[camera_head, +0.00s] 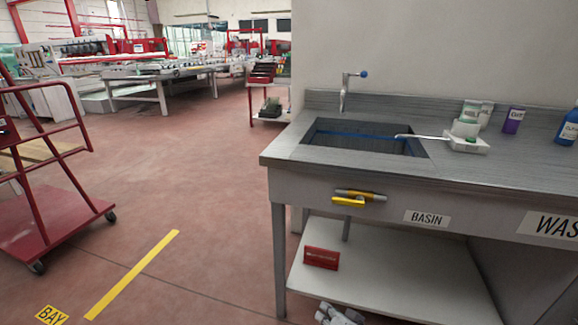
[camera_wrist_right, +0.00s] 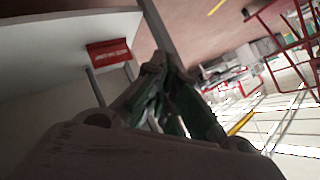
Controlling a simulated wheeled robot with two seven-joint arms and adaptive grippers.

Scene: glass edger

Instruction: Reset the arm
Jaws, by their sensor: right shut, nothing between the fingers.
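My right gripper (camera_head: 338,314) shows at the bottom edge of the head view, low in front of the wash bench's lower shelf (camera_head: 390,285). Only its end shows there; the rest of the right arm is out of the picture. In the right wrist view the gripper (camera_wrist_right: 165,72) has its fingers together with nothing between them. Green parts show on the fingers. The wrist is tilted, so the bench and floor appear rotated. My left gripper is in neither view.
The wash bench (camera_head: 285,157) has a sunken basin (camera_head: 365,140), a tap (camera_head: 345,92), cups and bottles on top. A yellow-and-grey item (camera_head: 357,196) is on its front. A red box (camera_head: 321,257) sits on the shelf. A red cart (camera_head: 50,222) stands left; floor between is clear.

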